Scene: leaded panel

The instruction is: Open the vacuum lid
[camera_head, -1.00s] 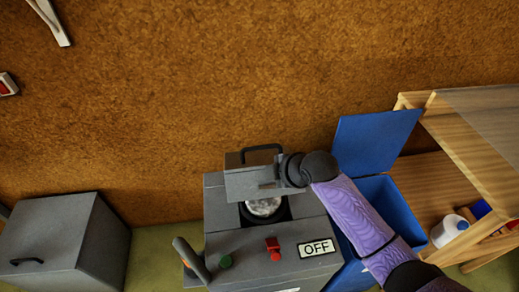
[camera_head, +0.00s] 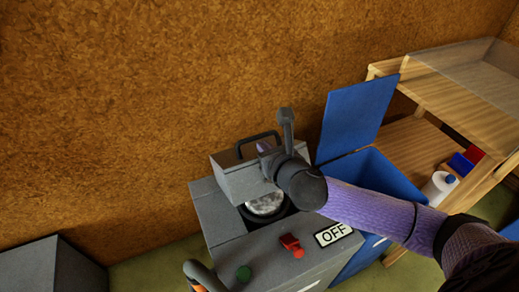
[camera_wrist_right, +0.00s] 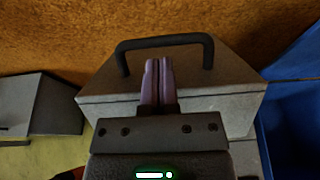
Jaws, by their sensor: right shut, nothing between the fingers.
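The grey vacuum machine (camera_head: 215,215) stands against the brown wall. Its grey lid (camera_head: 240,181) is raised at the back, with a black handle (camera_head: 258,139) on top. The round opening (camera_head: 266,206) below the lid is uncovered and shows pale grey material. My right gripper (camera_head: 264,148) is at the lid, in front of the handle. In the right wrist view, the shut purple fingers (camera_wrist_right: 157,80) are empty and lie over the lid face, below the handle bar (camera_wrist_right: 165,42); whether they touch the lid is unclear.
An open blue bin (camera_head: 375,175) stands right of the machine, with a wooden shelf (camera_head: 420,140) beyond it holding a white bottle (camera_head: 438,188). A grey box (camera_head: 50,268) is at lower left.

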